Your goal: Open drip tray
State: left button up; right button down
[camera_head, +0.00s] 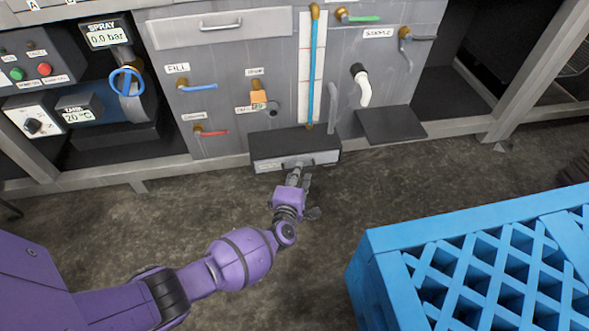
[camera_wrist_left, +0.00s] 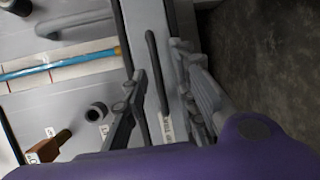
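The drip tray (camera_head: 267,150) is a wide, low dark grey box at the foot of the grey panel, with a lighter front. I cannot tell how far it stands out. Its front has a dark bar handle and a small white label. The handle (camera_wrist_left: 152,55) shows well in the left wrist view. My left gripper (camera_head: 301,180) is right in front of the tray. In the left wrist view its two fingers (camera_wrist_left: 165,90) are spread apart, one on each side of the handle, with gaps visible. My right gripper is in neither view.
A blue lattice crate (camera_head: 385,240) stands on the floor at the lower right. A dark flat plate (camera_head: 391,125) juts out right of the tray. Valves and a white spout (camera_head: 361,86) sit above. The floor (camera_head: 190,215) before the panel is clear.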

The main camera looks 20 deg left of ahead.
pick_arm(q)
jog(key=shift+w, duration=0.3)
jog(key=shift+r, duration=0.1)
jog(key=shift+c, duration=0.5)
grip_shut()
jog(key=shift+d, duration=0.1)
